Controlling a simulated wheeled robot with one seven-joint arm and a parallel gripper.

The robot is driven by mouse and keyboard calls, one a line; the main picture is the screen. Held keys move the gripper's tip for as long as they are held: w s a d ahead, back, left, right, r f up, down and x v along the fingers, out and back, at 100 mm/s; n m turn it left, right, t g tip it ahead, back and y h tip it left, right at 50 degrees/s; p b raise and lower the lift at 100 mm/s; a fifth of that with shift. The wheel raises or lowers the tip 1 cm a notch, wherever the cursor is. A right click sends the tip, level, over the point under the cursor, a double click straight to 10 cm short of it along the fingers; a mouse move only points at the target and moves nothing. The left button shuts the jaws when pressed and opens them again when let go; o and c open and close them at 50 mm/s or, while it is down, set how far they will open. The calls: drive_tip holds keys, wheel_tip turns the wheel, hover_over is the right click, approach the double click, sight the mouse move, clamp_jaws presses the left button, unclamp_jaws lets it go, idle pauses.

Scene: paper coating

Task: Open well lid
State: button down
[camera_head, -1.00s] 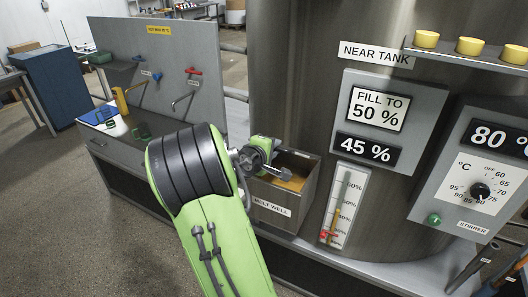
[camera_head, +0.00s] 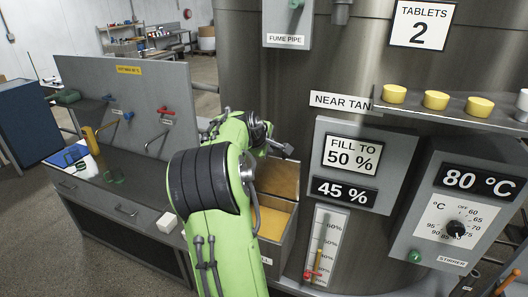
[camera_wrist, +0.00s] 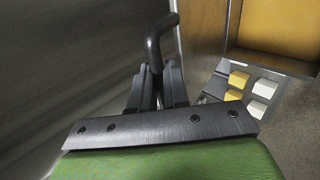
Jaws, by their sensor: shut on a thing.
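The melt well (camera_head: 292,225) stands against the tank, open at the top, with amber material (camera_head: 270,224) inside. A brownish panel (camera_head: 280,178) rises behind the opening; I cannot tell whether it is the raised lid's underside or the back wall. My gripper (camera_head: 284,148) is above the back of the well, close to the tank. In the wrist view my gripper (camera_wrist: 158,88) is shut on a dark bent handle (camera_wrist: 160,38), which sticks out beyond the fingers. My arm hides part of the well. The well's amber inside also shows in the wrist view (camera_wrist: 285,25).
The steel tank (camera_head: 340,75) is close behind the gripper. A level gauge (camera_head: 323,245) and display panels are right of the well. A bench (camera_head: 120,205) with a white block (camera_head: 167,222) is at left. Yellow and white blocks (camera_wrist: 238,79) lie below in the wrist view.

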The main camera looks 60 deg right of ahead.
drive_tip(key=shift+s+d+f, duration=0.1)
drive_tip(key=shift+d+f, duration=0.1)
drive_tip(key=shift+f, duration=0.1)
drive_tip(key=shift+f+y, duration=0.1)
drive_tip(key=shift+y, duration=0.2)
drive_tip(key=c, duration=1.3)
unclamp_jaws()
drive_tip(key=shift+c, duration=0.2)
drive_tip(key=shift+o, duration=0.6)
drive_tip(key=shift+d, duration=0.3)
drive_tip(key=shift+a+r, duration=0.1)
drive_tip(key=shift+r, duration=0.15)
drive_tip(key=b+v, duration=0.1)
drive_tip(key=v, duration=1.4)
drive_tip(key=shift+a, duration=0.2)
